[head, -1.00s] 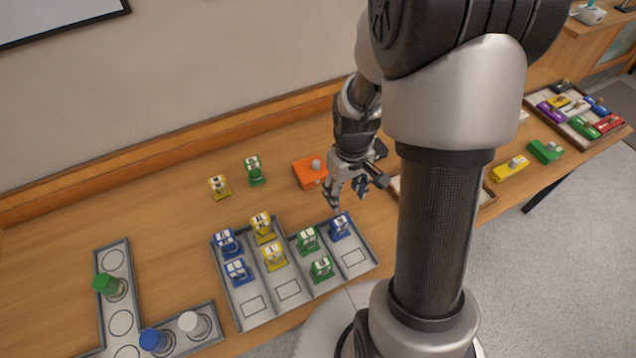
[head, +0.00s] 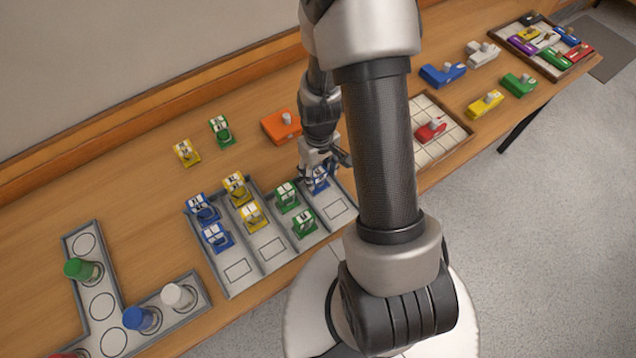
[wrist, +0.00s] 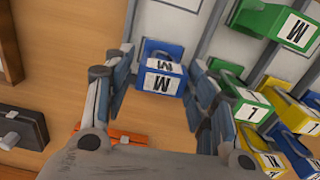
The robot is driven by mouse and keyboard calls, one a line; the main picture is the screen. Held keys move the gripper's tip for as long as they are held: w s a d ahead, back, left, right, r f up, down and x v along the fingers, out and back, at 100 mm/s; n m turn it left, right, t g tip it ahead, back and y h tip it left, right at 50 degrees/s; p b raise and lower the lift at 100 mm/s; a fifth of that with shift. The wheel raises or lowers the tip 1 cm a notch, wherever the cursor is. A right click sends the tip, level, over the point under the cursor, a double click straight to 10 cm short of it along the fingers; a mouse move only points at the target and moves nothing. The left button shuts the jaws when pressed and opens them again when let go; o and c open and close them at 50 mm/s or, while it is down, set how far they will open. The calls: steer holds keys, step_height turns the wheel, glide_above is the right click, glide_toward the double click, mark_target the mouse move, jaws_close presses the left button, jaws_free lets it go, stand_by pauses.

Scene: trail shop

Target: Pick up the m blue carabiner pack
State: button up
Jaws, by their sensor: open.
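The blue carabiner pack (wrist: 160,78) marked M stands between the two open fingers of my gripper (wrist: 159,72) in the wrist view. The fingers are on either side of it; I cannot tell whether they touch it. In the head view the blue pack (head: 318,185) is in the rightmost lane of the grey tray (head: 238,270), partly hidden under my gripper (head: 320,166). Two other blue packs (head: 202,208) stand in the leftmost lane, with labels too small to read in the head view.
A green pack (wrist: 252,100) marked L stands close beside my right finger in the wrist view. An orange item (head: 281,126) lies behind the tray. A tray with a red item (head: 430,130) is to the right.

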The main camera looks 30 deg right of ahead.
mark_target(318, 179)
step_height(318, 179, down, 4)
steer(key=shift+w+a+b, duration=0.1)
steer(key=shift+b, duration=0.6)
steer(key=shift+c, duration=0.2)
steer(key=c, duration=0.9)
steer(key=shift+o, duration=0.2)
steer(key=shift+r, duration=0.2)
